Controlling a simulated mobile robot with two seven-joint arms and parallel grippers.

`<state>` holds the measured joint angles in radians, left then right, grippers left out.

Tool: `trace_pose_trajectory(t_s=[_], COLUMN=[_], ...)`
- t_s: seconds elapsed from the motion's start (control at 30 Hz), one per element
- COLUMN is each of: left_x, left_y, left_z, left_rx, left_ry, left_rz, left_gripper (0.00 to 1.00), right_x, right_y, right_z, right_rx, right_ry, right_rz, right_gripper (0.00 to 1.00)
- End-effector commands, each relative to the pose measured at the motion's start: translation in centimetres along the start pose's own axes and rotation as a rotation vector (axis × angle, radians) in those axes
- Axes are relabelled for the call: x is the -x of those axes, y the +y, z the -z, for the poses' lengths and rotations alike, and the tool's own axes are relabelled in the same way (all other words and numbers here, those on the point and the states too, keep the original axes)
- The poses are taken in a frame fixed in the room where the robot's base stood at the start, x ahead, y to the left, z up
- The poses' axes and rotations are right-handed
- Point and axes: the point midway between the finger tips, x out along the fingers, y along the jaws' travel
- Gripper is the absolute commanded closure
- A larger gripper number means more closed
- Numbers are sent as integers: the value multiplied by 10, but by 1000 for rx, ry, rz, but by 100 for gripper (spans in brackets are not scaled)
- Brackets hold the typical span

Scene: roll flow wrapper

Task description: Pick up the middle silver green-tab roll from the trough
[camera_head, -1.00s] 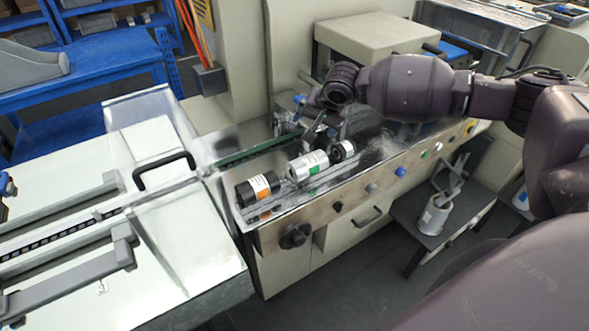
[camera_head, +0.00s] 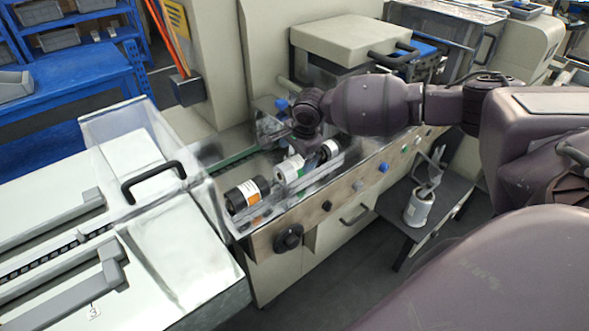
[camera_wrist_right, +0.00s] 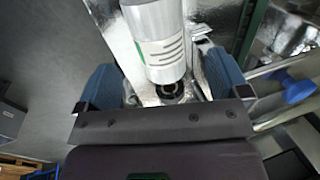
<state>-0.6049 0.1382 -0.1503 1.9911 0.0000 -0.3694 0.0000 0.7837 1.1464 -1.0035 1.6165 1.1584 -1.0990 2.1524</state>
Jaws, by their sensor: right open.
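The middle silver roll (camera_head: 289,170) lies in the trough (camera_head: 262,212) with its green tab facing the front. My right gripper (camera_head: 299,147) is over it, and the arm partly hides that spot. In the right wrist view the silver roll (camera_wrist_right: 158,22) with its white and green label lies between the two blue-padded fingers of my open right gripper (camera_wrist_right: 160,78). I cannot tell whether the pads touch it. My left gripper is out of view.
A black roll (camera_head: 240,197) with an orange label lies left of the silver roll. A smaller silver-and-black roll (camera_head: 329,149) lies to its right. A clear guard with a black handle (camera_head: 152,180) stands at left. A white spool (camera_head: 418,208) sits on a low shelf.

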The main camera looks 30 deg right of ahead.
Motion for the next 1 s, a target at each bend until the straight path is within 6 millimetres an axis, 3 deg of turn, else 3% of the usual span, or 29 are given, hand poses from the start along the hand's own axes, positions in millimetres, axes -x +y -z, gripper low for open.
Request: trace_pose_trajectory(t_s=[0.23, 0.53, 0.87, 1.0], left_x=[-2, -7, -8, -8], left_y=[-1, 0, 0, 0], left_z=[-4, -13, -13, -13], left_rx=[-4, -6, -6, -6], left_ry=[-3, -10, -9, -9], left_rz=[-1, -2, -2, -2], left_gripper=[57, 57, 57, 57], right_x=[-16, -54, -58, -58], right_y=[0, 2, 2, 2], right_z=[2, 7, 8, 8], right_rx=[1, 1, 2, 1], right_ry=[1, -1, 0, 0], right_rz=[0, 0, 1, 1], right_gripper=[7, 7, 7, 26])
